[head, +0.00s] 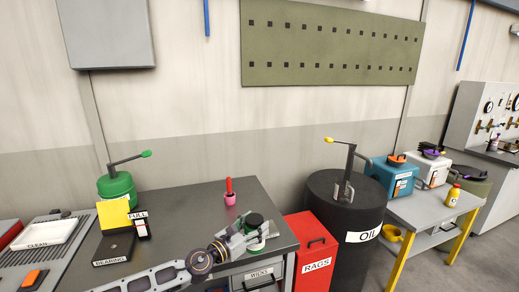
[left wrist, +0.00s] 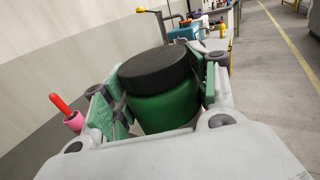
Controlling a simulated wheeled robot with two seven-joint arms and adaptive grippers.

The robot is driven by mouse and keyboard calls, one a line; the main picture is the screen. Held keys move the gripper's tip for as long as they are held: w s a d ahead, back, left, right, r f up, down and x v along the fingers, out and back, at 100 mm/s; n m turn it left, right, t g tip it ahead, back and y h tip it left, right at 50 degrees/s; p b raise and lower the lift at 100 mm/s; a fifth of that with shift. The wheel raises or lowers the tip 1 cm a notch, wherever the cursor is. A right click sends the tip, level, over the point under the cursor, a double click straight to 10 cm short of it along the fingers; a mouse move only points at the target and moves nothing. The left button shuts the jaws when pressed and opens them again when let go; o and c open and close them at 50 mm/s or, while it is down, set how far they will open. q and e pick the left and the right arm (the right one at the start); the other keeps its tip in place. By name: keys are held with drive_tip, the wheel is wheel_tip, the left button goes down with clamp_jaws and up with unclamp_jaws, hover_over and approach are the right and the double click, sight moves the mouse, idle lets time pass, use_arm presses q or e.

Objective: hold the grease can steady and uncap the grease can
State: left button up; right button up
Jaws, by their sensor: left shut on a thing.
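The grease can is a small green can (left wrist: 165,112) with a wide black cap (left wrist: 155,68) on top, seen close up in the left wrist view. In the head view its black cap (head: 255,219) shows near the front right of the grey workbench. My left gripper (head: 252,234) is shut around the can's green body, with a finger pad on each side. The cap stands clear above the pads. The can looks upright; its underside is hidden. My right gripper is in neither view.
A pink cup with a red-handled tool (head: 229,193) stands behind the can. A larger green lever can (head: 117,188) and a bearing box (head: 114,248) are on the left. A red rags bin (head: 312,255) and black oil drum (head: 345,205) stand right of the bench (head: 185,207).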

sight(251, 217)
use_arm(q)
drive_tip(key=shift+r, duration=0.2)
drive_tip(key=shift+w+a+r+n+t+y, duration=0.1)
drive_tip(key=shift+a+r+n+t+y, duration=0.15)
drive_tip(key=shift+r, duration=0.35)
drive_tip(key=shift+w+a+r+n+t+y, duration=0.15)
drive_tip(key=shift+a+r+y, duration=0.05)
drive_tip(key=shift+r, duration=0.4)
drive_tip(key=shift+w+a+r+n+t+y, duration=0.1)
drive_tip(key=shift+a+r+n+t+y, duration=0.15)
drive_tip(key=shift+r, duration=0.35)
drive_tip(key=a+r+n+t+y, duration=0.25)
drive_tip(key=a+r, duration=0.25)
drive_tip(key=r, duration=0.5)
drive_tip(key=s+a+n+y, duration=0.2)
drive_tip(key=a+y, duration=0.3)
drive_tip(key=a, duration=0.1)
drive_tip(key=s+a+f+n+y, duration=0.1)
drive_tip(key=s+f, duration=0.4)
drive_tip(key=f, duration=0.5)
drive_tip(key=s+a+f+y, duration=0.1)
drive_tip(key=s+a+f, duration=0.3)
drive_tip(key=f, duration=0.6)
drive_tip(key=s+a+f+n+y, duration=0.1)
drive_tip(key=s+a+f, duration=0.1)
drive_tip(key=s+f, duration=0.4)
wheel_tip(251, 217, down, 4)
drive_tip(key=shift+s+a+r+n+t, duration=0.1)
drive_tip(key=shift+s+a+n+t, duration=0.1)
drive_tip(key=shift+a+n+t, duration=0.15)
